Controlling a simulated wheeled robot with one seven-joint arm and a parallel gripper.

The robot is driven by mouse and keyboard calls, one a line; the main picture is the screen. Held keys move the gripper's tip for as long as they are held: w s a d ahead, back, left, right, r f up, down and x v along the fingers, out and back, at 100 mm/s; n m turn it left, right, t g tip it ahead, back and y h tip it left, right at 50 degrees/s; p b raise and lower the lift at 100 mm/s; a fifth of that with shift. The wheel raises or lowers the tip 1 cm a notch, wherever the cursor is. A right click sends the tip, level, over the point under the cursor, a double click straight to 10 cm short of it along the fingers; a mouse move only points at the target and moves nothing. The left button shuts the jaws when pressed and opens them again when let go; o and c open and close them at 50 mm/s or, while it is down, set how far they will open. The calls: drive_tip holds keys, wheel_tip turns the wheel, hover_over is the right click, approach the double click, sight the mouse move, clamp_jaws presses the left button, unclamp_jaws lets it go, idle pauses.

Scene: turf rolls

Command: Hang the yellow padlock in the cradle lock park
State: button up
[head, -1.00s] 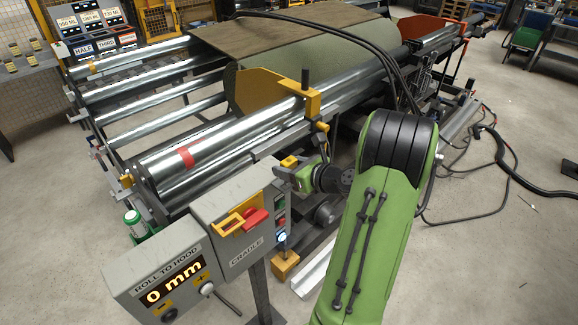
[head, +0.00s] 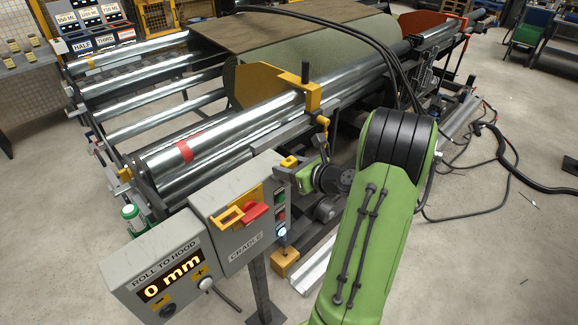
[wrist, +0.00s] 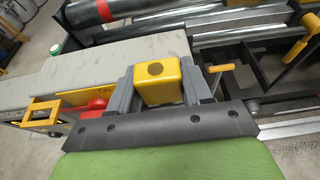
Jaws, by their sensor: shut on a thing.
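The yellow padlock (wrist: 158,82) is clamped between the two grey fingers of my gripper (wrist: 165,88) in the wrist view. Only its yellow body shows, with a round dark recess; no shackle is visible. In the head view my gripper (head: 304,168) is beside the right upper end of the grey CRADLE box (head: 226,203), with a bit of the padlock (head: 290,161) showing. The box front carries a yellow bracket (head: 228,216) and a red handle (head: 254,210). I cannot tell which part is the lock park. The wrist view shows the yellow bracket (wrist: 42,111) at left.
A ROLL TO HOOD display box (head: 160,268) reading 0 mm stands left of the CRADLE box. Behind are long steel rollers (head: 220,150) and a yellow clamp (head: 313,97). Black cables (head: 510,170) lie on the floor at right.

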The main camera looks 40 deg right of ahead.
drive_tip(key=shift+f+b, duration=0.3)
drive_tip(key=shift+f, duration=0.15)
drive_tip(key=o, duration=1.2)
drive_tip(key=p+v, duration=0.1)
drive_tip(key=v, duration=1.4)
drive_tip(key=shift+s+r, duration=0.1)
drive_tip(key=shift+s, duration=0.25)
drive_tip(key=shift+w, duration=0.1)
